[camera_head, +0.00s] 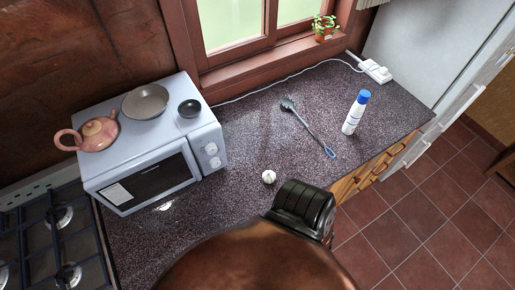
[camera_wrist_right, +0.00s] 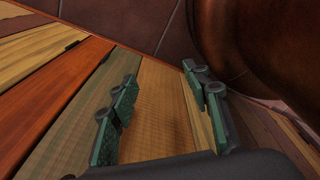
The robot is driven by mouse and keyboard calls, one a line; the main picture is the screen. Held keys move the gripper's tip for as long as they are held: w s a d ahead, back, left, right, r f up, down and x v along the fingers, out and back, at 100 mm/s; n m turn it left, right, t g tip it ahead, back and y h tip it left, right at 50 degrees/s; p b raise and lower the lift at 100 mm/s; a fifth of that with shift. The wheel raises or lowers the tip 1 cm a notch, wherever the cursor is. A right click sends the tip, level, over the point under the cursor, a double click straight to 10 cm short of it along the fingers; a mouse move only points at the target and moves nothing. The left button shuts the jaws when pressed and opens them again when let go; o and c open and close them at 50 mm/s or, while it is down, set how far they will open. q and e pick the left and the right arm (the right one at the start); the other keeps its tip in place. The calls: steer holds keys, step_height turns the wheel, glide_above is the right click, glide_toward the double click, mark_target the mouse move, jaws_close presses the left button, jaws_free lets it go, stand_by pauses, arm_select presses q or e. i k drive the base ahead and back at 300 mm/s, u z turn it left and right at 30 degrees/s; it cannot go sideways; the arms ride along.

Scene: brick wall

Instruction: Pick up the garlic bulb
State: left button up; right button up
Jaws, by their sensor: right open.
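The garlic bulb (camera_head: 268,177) is small and white. It sits on the dark speckled countertop (camera_head: 240,200), right of the microwave and near the counter's front edge, in the head view. My right gripper (camera_wrist_right: 158,74) shows in the right wrist view with its two green-padded fingers apart and nothing between them. Wooden panels fill the view beyond the fingers, and the garlic is not in that view. The gripper's fingers do not show in the head view. My left gripper is in neither view.
A microwave (camera_head: 150,175) carries a teapot (camera_head: 98,133), plate (camera_head: 146,102) and dark bowl (camera_head: 189,108). A slotted utensil (camera_head: 305,125) and blue-capped bottle (camera_head: 355,112) lie and stand farther right. A stove (camera_head: 60,240) is at left. Counter around the garlic is clear.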

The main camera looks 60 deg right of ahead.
mark_target(269, 176)
steer(key=k, duration=0.45)
steer(key=z, duration=0.75)
steer(key=i, duration=0.35)
steer(key=z, duration=1.85)
steer(key=k, duration=1.2)
steer(key=u, duration=0.2)
steer(key=i, duration=0.75)
steer(key=u, duration=0.65)
